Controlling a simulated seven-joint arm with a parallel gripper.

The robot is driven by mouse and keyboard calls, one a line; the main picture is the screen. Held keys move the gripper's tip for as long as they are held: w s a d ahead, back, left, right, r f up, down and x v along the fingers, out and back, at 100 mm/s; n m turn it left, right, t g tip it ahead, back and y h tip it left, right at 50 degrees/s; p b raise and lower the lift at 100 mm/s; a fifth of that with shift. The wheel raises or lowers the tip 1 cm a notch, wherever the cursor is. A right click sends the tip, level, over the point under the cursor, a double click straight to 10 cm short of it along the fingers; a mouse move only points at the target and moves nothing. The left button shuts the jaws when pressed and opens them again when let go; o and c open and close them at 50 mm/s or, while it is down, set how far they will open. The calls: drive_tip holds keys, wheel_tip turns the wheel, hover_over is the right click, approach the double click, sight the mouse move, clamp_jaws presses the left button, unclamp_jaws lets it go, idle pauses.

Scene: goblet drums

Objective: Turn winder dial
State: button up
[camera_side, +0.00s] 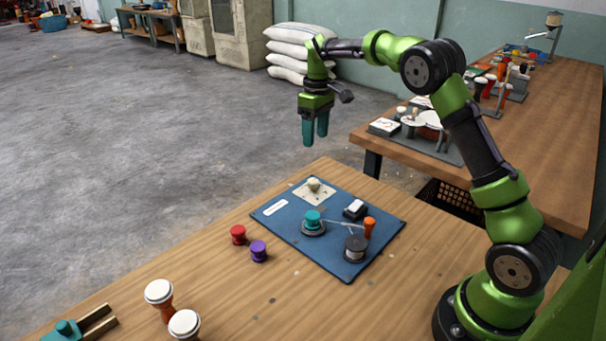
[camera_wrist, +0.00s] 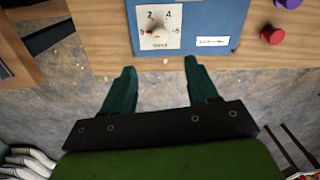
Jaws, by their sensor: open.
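The winder dial is a cream knob (camera_side: 314,184) on a pale square plate at the far left corner of the blue board (camera_side: 268,227). In the wrist view the knob (camera_wrist: 158,32) sits among printed numbers, with 2 and 4 legible. A small red mark shows at the left of the scale; the exact setting is too small to read. My gripper (camera_side: 315,139) hangs in the air above and beyond the board, fingers pointing down, apart from the dial. In the wrist view its teal fingers (camera_wrist: 160,67) are spread and empty, with the dial ahead of them.
The board also carries a teal-topped spool (camera_side: 313,219), a dark spool (camera_side: 355,248), an orange peg (camera_side: 369,228) and a black-and-white block (camera_side: 355,208). Red (camera_side: 238,235) and purple (camera_side: 258,250) knobs stand left of it. Goblet drums (camera_side: 160,293) stand at the front left.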

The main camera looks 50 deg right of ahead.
sight(313, 180)
drive_tip(key=f, duration=1.3)
drive_tip(key=shift+a+f, duration=0.3)
drive_tip(key=c, duration=1)
drive_tip(key=shift+c, duration=0.2)
drive_tip(key=shift+m, duration=0.5)
drive_tip(key=m, duration=0.4)
drive_tip(key=shift+r+m, duration=0.1)
drive_tip(key=shift+m, duration=0.3)
drive_tip(key=m, duration=0.6)
